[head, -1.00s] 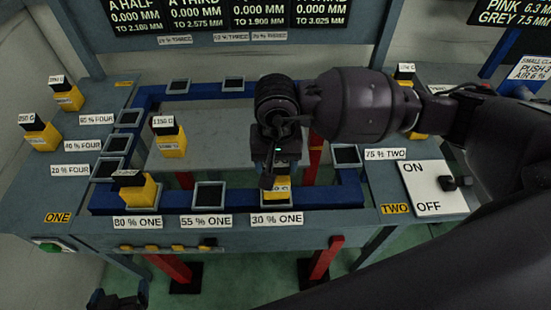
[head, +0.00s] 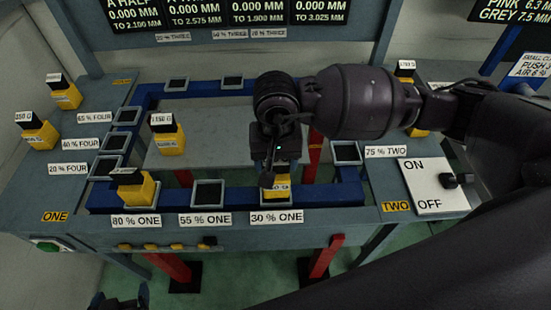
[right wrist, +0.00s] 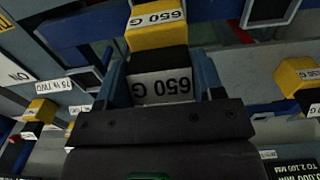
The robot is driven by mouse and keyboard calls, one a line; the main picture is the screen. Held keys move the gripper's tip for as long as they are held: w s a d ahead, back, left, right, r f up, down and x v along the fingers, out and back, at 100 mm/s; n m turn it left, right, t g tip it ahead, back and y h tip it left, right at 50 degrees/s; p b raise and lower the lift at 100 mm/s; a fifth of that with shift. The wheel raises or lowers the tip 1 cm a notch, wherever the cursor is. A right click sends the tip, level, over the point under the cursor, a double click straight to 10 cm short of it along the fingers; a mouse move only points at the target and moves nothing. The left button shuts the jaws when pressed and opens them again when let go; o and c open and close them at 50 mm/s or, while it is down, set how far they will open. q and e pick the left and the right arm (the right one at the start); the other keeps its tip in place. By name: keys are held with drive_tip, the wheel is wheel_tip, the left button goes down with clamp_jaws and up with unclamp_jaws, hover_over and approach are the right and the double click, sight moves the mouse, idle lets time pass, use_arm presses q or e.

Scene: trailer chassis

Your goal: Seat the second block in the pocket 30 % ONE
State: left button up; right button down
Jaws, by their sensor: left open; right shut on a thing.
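My right gripper (head: 275,165) is shut on a yellow block (head: 281,191) with a black top, at the 30 % ONE pocket (head: 283,216) on the near blue beam. In the right wrist view the gripper (right wrist: 160,82) grips its upper part, and the block (right wrist: 156,38) reads 650 G. The arm hides much of the pocket, and I cannot tell how deep the block sits. Another yellow block (head: 135,190) stands at the 80 % ONE pocket, its dark top looking tilted. My left gripper (head: 118,299) is partly in view at the bottom left, open, away from the blocks.
The 55 % ONE pocket (head: 208,194) is empty. A block marked 1150 G (head: 168,138) stands on the grey plate behind. More blocks stand at the left (head: 40,134). An ON/OFF switch panel (head: 434,187) is at the right. My right arm crosses the right side.

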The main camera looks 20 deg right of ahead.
idle(0.5)
idle(0.4)
drive_tip(key=shift+b, duration=0.4)
idle(0.5)
drive_tip(key=shift+b, duration=0.3)
idle(0.5)
drive_tip(key=shift+f, duration=0.3)
drive_tip(key=shift+f+b, duration=0.55)
drive_tip(key=shift+b, duration=0.1)
